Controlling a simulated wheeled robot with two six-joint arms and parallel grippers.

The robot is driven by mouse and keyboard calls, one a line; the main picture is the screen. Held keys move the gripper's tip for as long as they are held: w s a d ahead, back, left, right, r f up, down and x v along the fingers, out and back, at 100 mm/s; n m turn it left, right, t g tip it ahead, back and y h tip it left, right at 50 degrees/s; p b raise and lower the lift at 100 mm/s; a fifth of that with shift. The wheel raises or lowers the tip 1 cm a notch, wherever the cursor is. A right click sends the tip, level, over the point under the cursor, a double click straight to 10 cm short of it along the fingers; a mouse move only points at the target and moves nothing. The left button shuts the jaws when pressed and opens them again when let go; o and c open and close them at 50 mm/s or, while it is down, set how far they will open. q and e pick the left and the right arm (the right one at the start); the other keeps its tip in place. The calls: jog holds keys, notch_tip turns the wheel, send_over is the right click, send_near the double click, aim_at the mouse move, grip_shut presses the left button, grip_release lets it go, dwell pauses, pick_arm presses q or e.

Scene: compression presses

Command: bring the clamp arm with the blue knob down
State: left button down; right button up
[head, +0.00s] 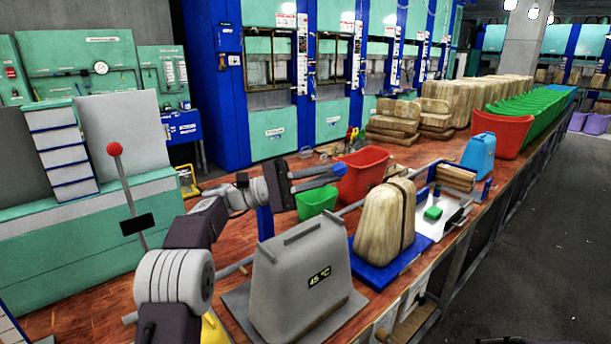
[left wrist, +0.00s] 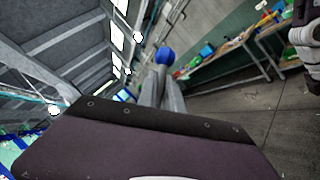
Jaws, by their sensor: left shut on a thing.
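The clamp arm with the blue knob (head: 339,169) is a grey bar that sticks out to the right, close to level, above the bench. My left gripper (head: 284,186) is shut on this bar, a little left of the knob. In the left wrist view the blue knob (left wrist: 165,56) stands at the end of the grey bar (left wrist: 168,92), beyond my dark gripper. The bar's pivot end is hidden behind the gripper. Another lever with a red knob (head: 115,149) stands nearly upright at the left. My right gripper is not seen.
A grey mould marked 45 °C (head: 318,281) stands below and in front of the gripper. A tan strapped block (head: 382,215) on a blue plate is to its right. A green bin (head: 317,202) and a red bin (head: 362,176) sit behind, near the knob.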

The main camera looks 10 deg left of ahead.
pick_arm(q)
jog(key=s+d+f+m+y+b, duration=0.1)
jog(key=d+f+m+b, duration=0.1)
jog(key=f+b, duration=0.2)
jog(key=s+d+f+m+g+y+b, duration=0.1)
jog(key=s+f+m+y+b, duration=0.1)
jog(key=f+b, duration=0.3)
jog(key=shift+d+f+m+y, duration=0.3)
jog(key=shift+d+f, duration=0.1)
jog(key=shift+f, duration=1.7)
jog(key=shift+s, duration=0.1)
jog(key=c, duration=1.5)
grip_release()
jog(key=a+p, duration=0.1)
jog(key=a, duration=0.8)
jog(key=shift+s+r+p, duration=0.2)
jog(key=shift+s+p, duration=0.1)
jog(key=shift+s, duration=0.05)
